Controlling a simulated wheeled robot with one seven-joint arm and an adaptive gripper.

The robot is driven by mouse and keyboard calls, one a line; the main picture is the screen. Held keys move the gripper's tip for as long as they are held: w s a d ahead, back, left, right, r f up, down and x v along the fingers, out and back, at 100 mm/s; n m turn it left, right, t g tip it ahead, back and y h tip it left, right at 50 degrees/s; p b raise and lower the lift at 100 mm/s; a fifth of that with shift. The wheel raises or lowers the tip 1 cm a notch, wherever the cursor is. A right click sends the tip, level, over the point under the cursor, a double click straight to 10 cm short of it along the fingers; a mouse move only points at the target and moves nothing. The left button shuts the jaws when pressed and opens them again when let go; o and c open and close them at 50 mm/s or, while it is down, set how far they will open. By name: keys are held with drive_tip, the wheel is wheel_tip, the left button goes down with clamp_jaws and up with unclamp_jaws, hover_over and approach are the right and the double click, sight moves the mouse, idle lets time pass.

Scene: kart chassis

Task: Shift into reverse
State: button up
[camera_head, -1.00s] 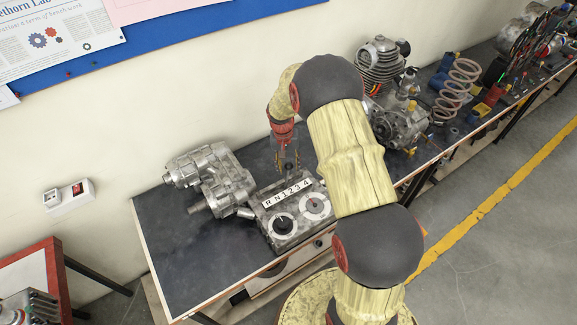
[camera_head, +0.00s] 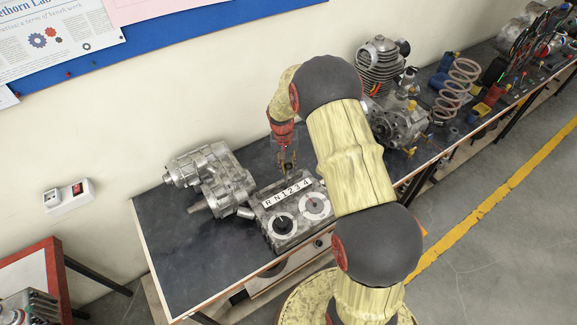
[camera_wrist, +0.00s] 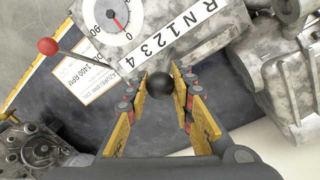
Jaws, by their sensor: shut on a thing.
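The grey gearbox (camera_head: 298,232) stands on the dark bench with a white strip (camera_head: 287,193) lettered R N 1 2 3 4 on top. The strip also shows in the wrist view (camera_wrist: 180,32). My gripper (camera_head: 289,172) points down behind the strip. In the wrist view, my gripper (camera_wrist: 164,86) has its yellow-sided fingers shut on a round black knob (camera_wrist: 160,85). The knob appears closest to the 4 end of the strip there, but I cannot tell its gear position.
A lever with a red knob (camera_wrist: 47,46) rises beside a dial (camera_wrist: 112,18) in the wrist view. A silver metal casting (camera_head: 215,180) sits close to the left of the gearbox. An engine (camera_head: 385,90) stands farther right. The bench's left front is clear.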

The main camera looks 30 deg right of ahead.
clamp_jaws()
drive_tip(key=shift+a, duration=0.1)
drive_tip(key=shift+a+h+b, duration=0.4)
drive_tip(key=shift+a+b, duration=0.15)
drive_tip(key=shift+a, duration=0.05)
drive_tip(key=a+f+h+b, duration=0.3)
drive_tip(key=a+h+b, duration=0.4)
drive_tip(key=a+b, duration=0.6)
drive_tip(key=shift+s+a+f+h+b, duration=0.25)
drive_tip(key=shift+a+f+h+b, duration=0.1)
drive_tip(key=shift+b, duration=0.25)
